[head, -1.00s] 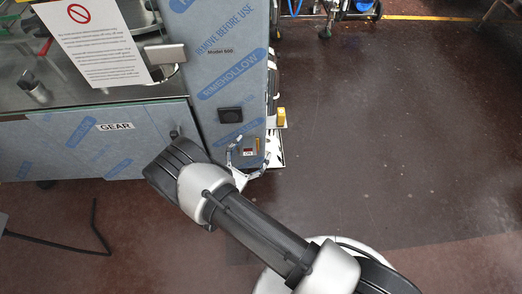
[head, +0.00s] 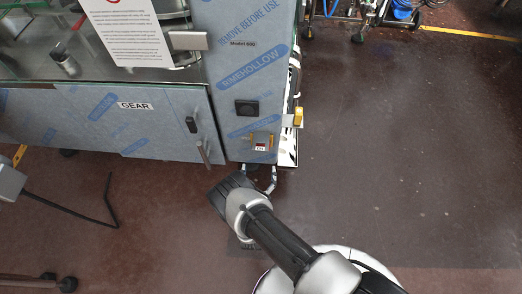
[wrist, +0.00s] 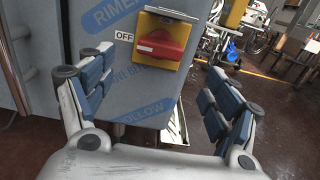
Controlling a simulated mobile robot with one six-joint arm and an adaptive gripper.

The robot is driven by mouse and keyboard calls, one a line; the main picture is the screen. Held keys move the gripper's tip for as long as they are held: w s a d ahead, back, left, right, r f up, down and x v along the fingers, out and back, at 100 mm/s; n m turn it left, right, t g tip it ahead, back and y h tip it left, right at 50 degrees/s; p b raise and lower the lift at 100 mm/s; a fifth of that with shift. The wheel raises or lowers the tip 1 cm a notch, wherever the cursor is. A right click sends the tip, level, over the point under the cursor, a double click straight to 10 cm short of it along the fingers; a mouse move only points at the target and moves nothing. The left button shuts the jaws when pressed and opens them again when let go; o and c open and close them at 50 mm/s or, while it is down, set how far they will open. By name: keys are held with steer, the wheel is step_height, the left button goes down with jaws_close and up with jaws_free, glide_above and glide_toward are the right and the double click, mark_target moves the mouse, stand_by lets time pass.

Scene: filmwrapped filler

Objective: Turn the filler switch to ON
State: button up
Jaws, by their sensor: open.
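The filler switch is a red rotary handle (wrist: 158,45) on a yellow plate (wrist: 174,72), mounted on the blue film-wrapped cabinet (wrist: 92,35). An OFF label (wrist: 124,36) sits left of the plate. The handle lies roughly level, its left end toward OFF. My gripper (wrist: 158,65) is open and empty, one finger on each side of the picture, with the switch showing between and beyond the fingertips. In the head view my gripper (head: 260,180) is at the cabinet's lower front edge. A yellow part (head: 299,116) on the cabinet's right side is probably the switch seen edge-on.
A door marked GEAR (head: 135,105) with a handle (head: 203,152) is to the left. A black cable or pedal rod (head: 108,200) lies on the floor at left. The floor (head: 400,160) at right is clear.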

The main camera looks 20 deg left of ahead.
mark_target(261, 145)
steer(key=b+x, duration=0.2)
steer(key=x, duration=0.7)
steer(key=shift+w, duration=0.4)
steer(key=c, duration=1)
steer(key=shift+c, duration=0.2)
steer(key=shift+m, duration=0.3)
steer(key=shift+m+b, duration=0.9)
steer(key=shift+m, duration=2.4)
